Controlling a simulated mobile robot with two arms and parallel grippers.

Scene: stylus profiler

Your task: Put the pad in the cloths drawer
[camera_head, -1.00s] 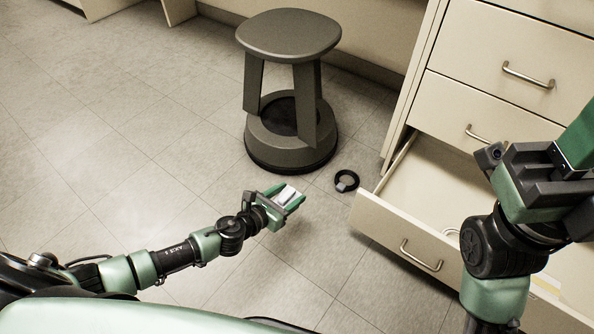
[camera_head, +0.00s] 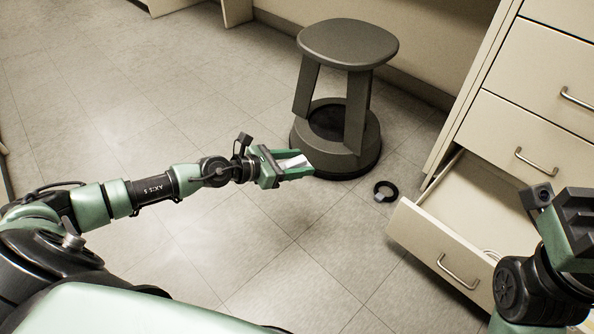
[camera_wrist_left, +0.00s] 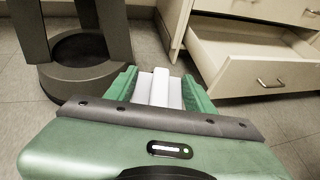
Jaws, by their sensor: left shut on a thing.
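The white pad (camera_head: 290,162) is held between the green fingers of my left gripper (camera_head: 296,168), above the floor in front of the stool. In the left wrist view the pad (camera_wrist_left: 158,88) sits upright between the two fingers of the gripper (camera_wrist_left: 160,92). The open bottom drawer (camera_head: 430,243) is to the right of the gripper, pulled well out. It also shows in the left wrist view (camera_wrist_left: 238,80), to the right and beyond the fingers. My right arm is at the right edge of the head view, in front of part of the drawer; its fingertips are not clearly visible.
A dark grey step stool (camera_head: 345,45) stands behind my left gripper. A black ring-shaped object (camera_head: 386,191) lies on the floor between the stool and the drawer. The drawers above (camera_head: 530,130) are shut. The floor at centre front is clear.

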